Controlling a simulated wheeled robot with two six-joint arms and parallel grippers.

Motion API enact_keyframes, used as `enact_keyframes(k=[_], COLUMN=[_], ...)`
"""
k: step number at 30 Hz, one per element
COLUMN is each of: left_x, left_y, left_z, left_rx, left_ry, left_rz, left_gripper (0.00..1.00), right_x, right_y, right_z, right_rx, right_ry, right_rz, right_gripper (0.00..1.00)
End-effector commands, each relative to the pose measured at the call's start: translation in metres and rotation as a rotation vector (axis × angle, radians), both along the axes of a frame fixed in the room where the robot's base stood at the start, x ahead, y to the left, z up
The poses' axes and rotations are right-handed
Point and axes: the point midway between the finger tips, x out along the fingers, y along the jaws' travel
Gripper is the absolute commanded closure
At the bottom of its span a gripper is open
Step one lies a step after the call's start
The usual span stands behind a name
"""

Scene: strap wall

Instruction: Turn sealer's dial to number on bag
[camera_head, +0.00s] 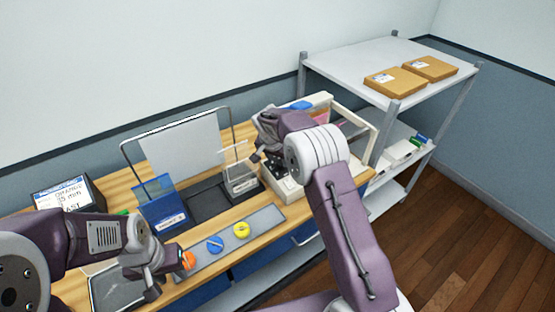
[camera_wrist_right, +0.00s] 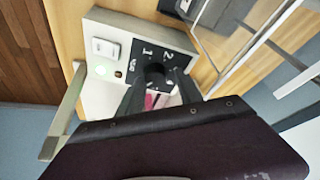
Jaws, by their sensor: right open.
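The white sealer (camera_head: 283,188) stands at the right end of the wooden bench. In the right wrist view its black panel shows the numerals 1 and 2 beside a dark round dial (camera_wrist_right: 155,72). My right gripper (camera_wrist_right: 160,80) is open, its fingers on either side of the dial; contact cannot be told. In the head view the right gripper (camera_head: 263,154) is over the sealer, which hides the dial. A blue bag (camera_head: 165,210) with a white label stands on the bench; its number is unreadable. A clear bag (camera_head: 240,178) stands nearer the sealer. My left gripper (camera_head: 168,277) looks open and empty.
Orange, blue (camera_head: 215,244) and yellow (camera_head: 241,230) pieces lie on a grey strip; the orange piece (camera_head: 188,260) is close to my left gripper. A display (camera_head: 65,195) stands at left. A shelf with cartons (camera_head: 395,82) is right.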

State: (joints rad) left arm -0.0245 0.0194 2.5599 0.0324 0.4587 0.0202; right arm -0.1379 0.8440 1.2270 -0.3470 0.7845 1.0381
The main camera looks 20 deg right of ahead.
Motion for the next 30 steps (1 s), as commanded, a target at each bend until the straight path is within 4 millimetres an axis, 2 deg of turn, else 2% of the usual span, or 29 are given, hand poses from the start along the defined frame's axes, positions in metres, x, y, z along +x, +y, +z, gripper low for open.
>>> enact_keyframes(k=[4, 12, 17, 30], left_x=[0.000, 0.000, 0.000, 0.000], left_y=[0.000, 0.000, 0.000, 0.000], left_z=[0.005, 0.004, 0.005, 0.001], left_rx=[0.000, 0.000, 0.000, 0.000], left_ry=[0.000, 0.000, 0.000, 0.000], left_rz=[0.000, 0.000, 0.000, 0.000], left_gripper=[0.64, 0.64, 0.64, 0.64], right_x=[0.005, 0.007, 0.007, 0.006], right_y=[-0.005, -0.005, -0.004, -0.005], right_z=[-0.016, -0.019, -0.019, -0.019], right_rx=[0.001, 0.000, 0.001, -0.007], right_ry=[0.001, -0.001, -0.001, -0.002], right_rz=[-0.002, -0.002, -0.001, 0.062], right_gripper=[0.58, 0.58, 1.00, 1.00])
